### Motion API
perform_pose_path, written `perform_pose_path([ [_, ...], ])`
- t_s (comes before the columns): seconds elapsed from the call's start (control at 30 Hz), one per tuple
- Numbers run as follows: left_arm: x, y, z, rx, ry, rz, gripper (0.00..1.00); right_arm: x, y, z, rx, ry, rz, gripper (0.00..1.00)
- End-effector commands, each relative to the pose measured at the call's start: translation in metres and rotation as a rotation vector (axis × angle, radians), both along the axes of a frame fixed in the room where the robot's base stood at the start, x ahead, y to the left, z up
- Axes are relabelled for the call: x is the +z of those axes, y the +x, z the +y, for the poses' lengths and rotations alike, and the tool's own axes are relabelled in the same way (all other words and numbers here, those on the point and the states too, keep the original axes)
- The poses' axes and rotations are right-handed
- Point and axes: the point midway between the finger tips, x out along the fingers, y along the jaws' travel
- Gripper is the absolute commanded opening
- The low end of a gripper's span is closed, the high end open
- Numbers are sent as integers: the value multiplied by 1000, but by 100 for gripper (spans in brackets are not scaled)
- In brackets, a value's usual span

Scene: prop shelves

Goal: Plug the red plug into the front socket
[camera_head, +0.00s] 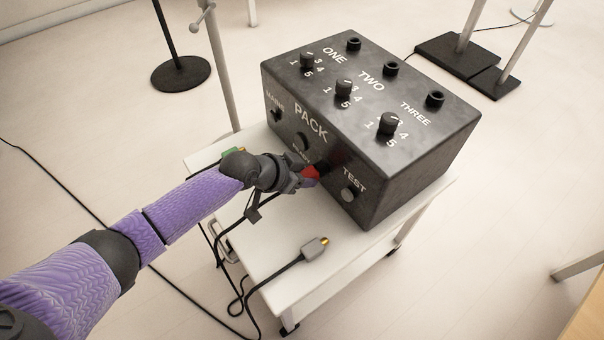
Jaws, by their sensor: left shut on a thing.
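The black box marked PACK (400,155) stands on a white cart. Its front face carries small round fittings and a dark opening, the front socket (321,165), left of the TEST label. My left gripper (297,178) is shut on the red plug (310,173), right in front of that opening. The plug's tip is hidden, so I cannot tell whether it is in the socket or just before it. My right gripper is not in view.
A grey plug (315,249) with a cable lies on the white cart top (285,285). A green thing (232,152) lies behind my left wrist. Three knobs and three round sockets are on the box top. Black cables hang off the cart onto the floor.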

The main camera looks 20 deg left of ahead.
Motion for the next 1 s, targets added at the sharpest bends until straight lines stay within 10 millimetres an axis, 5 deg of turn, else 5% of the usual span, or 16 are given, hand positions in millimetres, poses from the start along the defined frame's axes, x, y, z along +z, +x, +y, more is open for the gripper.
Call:
perform_pose_path([
  [0.27,0,2,-1,0,-1,-2,0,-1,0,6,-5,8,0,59],
  [0.3,1,2,-1,0,-1,-2,49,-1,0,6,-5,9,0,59],
  [0.47,0,1,-1,0,-1,-1,83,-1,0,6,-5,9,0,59],
  [0.73,4,0,1,1,1,0,84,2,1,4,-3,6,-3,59],
  [1.0,54,-36,29,0,1,-5,84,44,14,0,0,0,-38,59],
])
